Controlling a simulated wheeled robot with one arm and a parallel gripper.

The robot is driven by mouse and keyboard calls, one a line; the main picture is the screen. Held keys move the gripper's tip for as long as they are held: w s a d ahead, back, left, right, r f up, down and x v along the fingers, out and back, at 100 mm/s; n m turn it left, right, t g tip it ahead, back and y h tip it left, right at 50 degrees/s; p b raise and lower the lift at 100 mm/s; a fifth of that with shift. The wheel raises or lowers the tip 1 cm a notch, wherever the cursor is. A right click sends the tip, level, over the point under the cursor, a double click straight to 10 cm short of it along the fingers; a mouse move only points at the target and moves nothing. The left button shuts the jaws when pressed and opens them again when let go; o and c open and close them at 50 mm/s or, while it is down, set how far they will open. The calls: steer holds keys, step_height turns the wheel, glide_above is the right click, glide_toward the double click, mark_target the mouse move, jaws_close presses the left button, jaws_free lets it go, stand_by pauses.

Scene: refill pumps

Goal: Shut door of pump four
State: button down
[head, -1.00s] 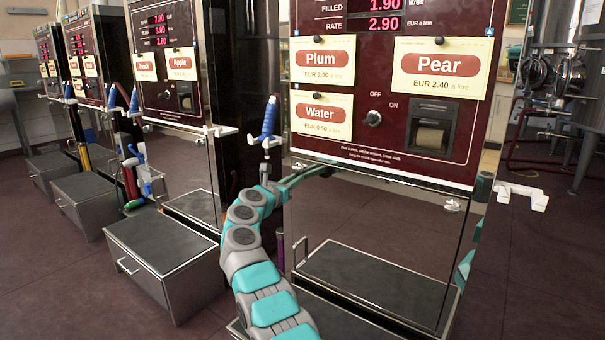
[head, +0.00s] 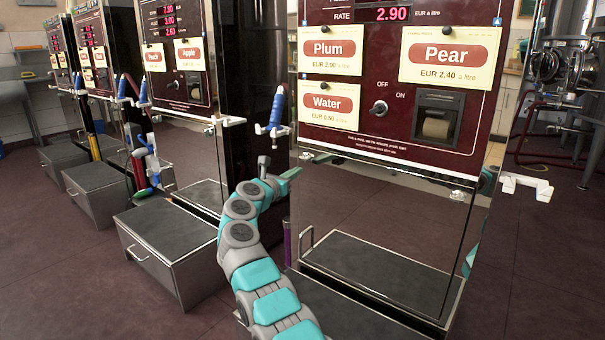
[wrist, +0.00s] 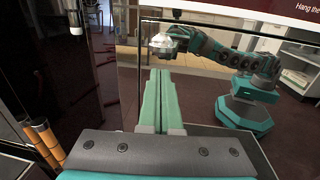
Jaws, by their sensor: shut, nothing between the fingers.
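The nearest pump (head: 400,60) has a maroon front with Plum, Pear and Water labels; no pump number is readable. Its mirrored door (head: 380,225) hangs below the front and reflects the floor and step. It looks nearly flush, but I cannot tell if a small gap remains. A clear knob (head: 457,195) sits at its upper right. My gripper (head: 292,174) is shut and empty by the door's upper left edge. The mirror reflects my arm.
A blue-handled nozzle (head: 275,112) hangs left of the pump, close above my gripper. A dark step (head: 340,310) stands before the door. More pumps with steps line the left; another step (head: 172,240) is nearest. Steel tanks (head: 575,85) stand at right.

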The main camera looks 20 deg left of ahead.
steer(key=s+a+b, duration=0.1)
steer(key=s+a, duration=0.1)
steer(key=s, duration=0.8)
steer(key=shift+a, duration=0.35)
steer(key=shift+s+f, duration=0.1)
